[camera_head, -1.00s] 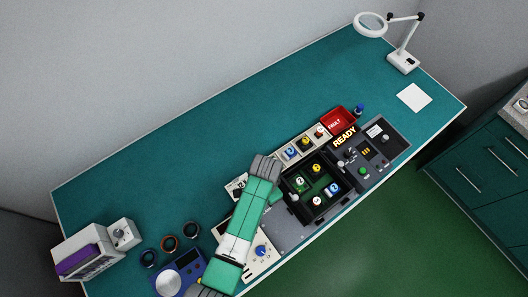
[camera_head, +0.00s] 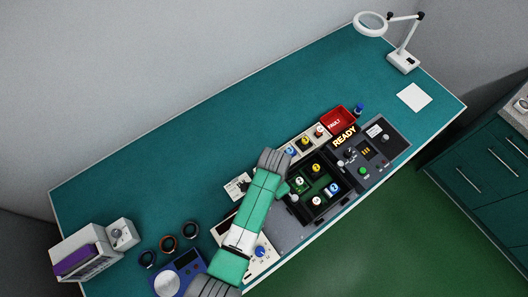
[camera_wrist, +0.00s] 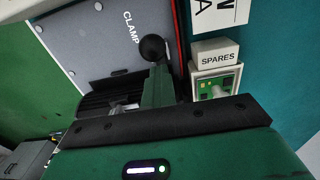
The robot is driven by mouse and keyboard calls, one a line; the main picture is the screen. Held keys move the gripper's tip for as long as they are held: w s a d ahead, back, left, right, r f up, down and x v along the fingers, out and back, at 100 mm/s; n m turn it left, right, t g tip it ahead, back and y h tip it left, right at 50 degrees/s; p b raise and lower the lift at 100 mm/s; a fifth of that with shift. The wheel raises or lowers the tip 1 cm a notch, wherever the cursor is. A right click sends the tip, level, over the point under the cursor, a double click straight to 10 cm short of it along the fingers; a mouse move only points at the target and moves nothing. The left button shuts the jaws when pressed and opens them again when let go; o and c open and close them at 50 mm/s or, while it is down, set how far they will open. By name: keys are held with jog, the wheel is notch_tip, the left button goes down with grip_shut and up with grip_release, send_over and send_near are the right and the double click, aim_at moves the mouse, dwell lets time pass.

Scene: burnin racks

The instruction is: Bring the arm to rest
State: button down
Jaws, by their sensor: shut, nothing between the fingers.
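My arm, green and white with grey joints, reaches up over the front of the bench in the head view and ends beside the open black fixture (camera_head: 318,216). In that view my gripper is hidden behind the arm. In the wrist view my gripper (camera_wrist: 155,88) shows as a green body with a black bar and a small lit status strip; its fingers look shut and empty. A grey panel marked CLAMP (camera_wrist: 105,45) and a black ball knob (camera_wrist: 152,48) lie just beyond it. I cannot tell whether they touch.
A SPARES holder (camera_wrist: 216,58) is close on the gripper's right. A red FAULT bin (camera_head: 336,119), a READY sign (camera_head: 344,136) and a control panel (camera_head: 386,138) lie right of the arm. A blue device (camera_head: 180,275) lies left.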

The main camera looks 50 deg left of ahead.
jog(key=c, duration=1.4)
grip_release()
jog(key=shift+o, duration=0.2)
notch_tip(320, 180, up, 9)
jog(key=p, duration=0.9)
